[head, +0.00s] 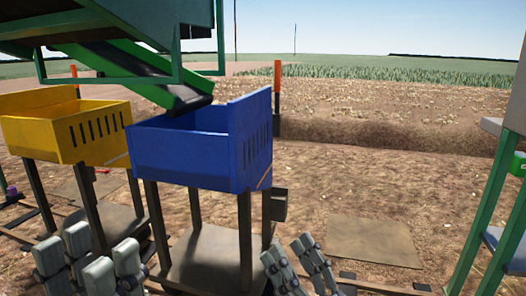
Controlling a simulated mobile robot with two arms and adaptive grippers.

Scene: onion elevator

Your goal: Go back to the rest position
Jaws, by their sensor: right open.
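My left gripper (90,260) shows its grey fingers pointing up at the bottom left, with gaps between them and nothing seen held. My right gripper (298,264) is at the bottom centre, its grey fingers tilted up and left, open and empty. Both are in front of and below the blue bin (190,153), apart from it. The blue bin stands on dark legs at the centre left, under the lower end of a dark conveyor chute (150,80). A yellow bin (75,130) stands on similar legs to its left. The bins' insides are mostly hidden.
A green machine frame (178,75) carries the chute at the upper left. Another green-legged structure (484,212) stands at the right edge. Orange-topped posts (278,75) rise behind the bins. A flat brown plate (374,240) lies on open soil right of centre.

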